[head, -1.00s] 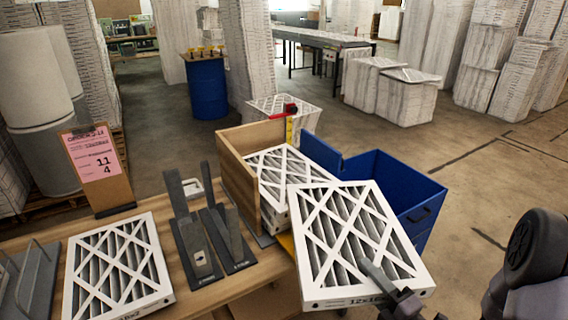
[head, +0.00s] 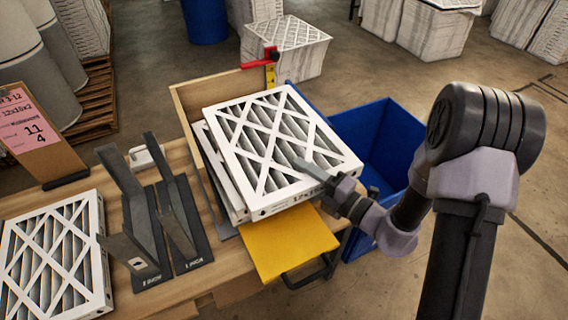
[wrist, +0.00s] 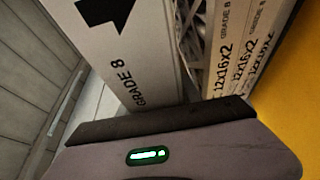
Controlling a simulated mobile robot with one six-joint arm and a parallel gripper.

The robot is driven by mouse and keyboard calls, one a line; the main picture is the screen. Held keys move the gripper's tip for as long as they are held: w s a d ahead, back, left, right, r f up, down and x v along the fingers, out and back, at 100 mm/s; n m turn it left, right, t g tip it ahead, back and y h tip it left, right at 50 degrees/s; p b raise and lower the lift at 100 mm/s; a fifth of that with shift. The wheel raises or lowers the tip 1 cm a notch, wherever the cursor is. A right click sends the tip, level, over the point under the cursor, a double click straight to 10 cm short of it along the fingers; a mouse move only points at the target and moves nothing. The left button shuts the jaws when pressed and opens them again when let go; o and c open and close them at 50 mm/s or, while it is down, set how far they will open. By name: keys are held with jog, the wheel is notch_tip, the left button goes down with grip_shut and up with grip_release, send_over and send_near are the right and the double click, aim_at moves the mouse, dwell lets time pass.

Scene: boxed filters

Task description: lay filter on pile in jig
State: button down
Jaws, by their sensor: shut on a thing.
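My gripper (head: 318,172) is shut on the near right edge of a white-framed pleated filter (head: 262,130) with a diagonal lattice face. It holds this filter over the pile of filters (head: 222,178) in the wooden jig (head: 187,103). The held filter sits turned and offset to the right of the pile, whose left edge shows beneath it. I cannot tell whether they touch. In the wrist view, a frame side marked "GRADE 8" with a black arrow (wrist: 110,22) is close to my gripper. Stacked edges labelled 12x16x2 (wrist: 238,50) show beside it.
A yellow plate (head: 287,243) juts from the jig's front. A blue bin (head: 375,145) stands right of it. Left on the bench are dark angled stands (head: 168,215), another filter (head: 55,255) and a clipboard with a pink order sheet (head: 28,122). A red-and-yellow gauge (head: 268,58) rises behind.

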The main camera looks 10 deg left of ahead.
notch_tip(320, 180, down, 6)
jog(key=shift+r+b, duration=0.25)
jog(key=shift+b, duration=0.7)
jog(key=c, duration=0.8)
grip_release()
jog(key=shift+f, duration=0.15)
